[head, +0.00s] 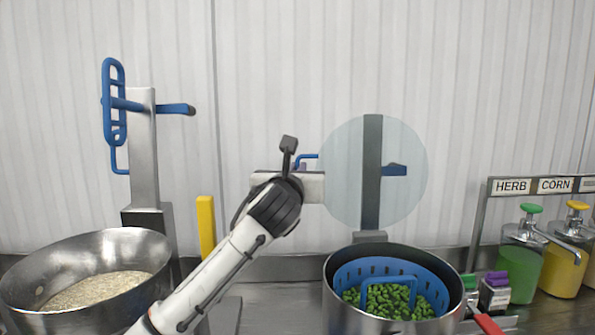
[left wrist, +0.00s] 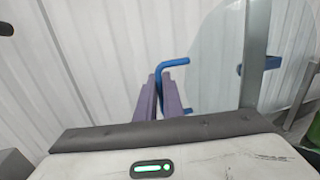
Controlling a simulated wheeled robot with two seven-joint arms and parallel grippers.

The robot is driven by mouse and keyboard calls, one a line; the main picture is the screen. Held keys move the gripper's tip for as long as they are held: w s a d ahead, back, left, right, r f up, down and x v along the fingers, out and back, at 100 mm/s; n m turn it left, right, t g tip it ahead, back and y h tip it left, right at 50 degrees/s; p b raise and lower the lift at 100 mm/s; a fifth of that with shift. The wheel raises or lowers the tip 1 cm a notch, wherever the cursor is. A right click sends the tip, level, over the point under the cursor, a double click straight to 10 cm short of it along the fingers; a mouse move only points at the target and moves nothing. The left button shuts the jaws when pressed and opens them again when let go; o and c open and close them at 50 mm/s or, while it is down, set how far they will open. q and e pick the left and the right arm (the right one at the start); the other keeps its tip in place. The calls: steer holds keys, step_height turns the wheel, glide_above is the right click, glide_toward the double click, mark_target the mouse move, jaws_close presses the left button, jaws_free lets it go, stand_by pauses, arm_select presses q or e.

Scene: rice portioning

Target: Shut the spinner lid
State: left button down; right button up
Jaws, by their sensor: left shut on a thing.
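The spinner (head: 338,299) is a steel pot at the right of centre in the head view. A blue basket (head: 350,275) with green pieces in it sits inside, its mouth uncovered. The clear round spinner lid (head: 404,200) stands raised and upright above the back of the pot, in front of a dark post. It also shows in the left wrist view (left wrist: 215,50). My left gripper (head: 304,167) is at the lid's left side. Its purple fingers (left wrist: 163,92) are shut on the blue lid handle (left wrist: 164,70). The handle's held part is mostly hidden between the fingers. My right gripper is out of view.
A steel bowl of grain (head: 140,245) stands at the left, by a post with a blue lever (head: 114,90). A yellow block (head: 206,228) stands behind my arm. Herb (head: 524,265) and corn (head: 566,265) dispensers and small purple-capped containers (head: 495,293) stand right of the spinner.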

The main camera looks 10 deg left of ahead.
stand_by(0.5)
arm_select(q)
steer(key=s+d+f+m+t+b, duration=0.1)
steer(key=s+d+t+b, duration=0.1)
steer(key=s+t+b, duration=0.3)
steer(key=s+b, duration=0.2)
steer(key=b, duration=0.2)
steer(key=shift+f+m+t, duration=0.15)
steer(key=shift+m+t, duration=0.15)
steer(key=c, duration=1.9)
jaws_free()
step_height(320, 180, up, 10)
steer(key=shift+p, duration=0.4)
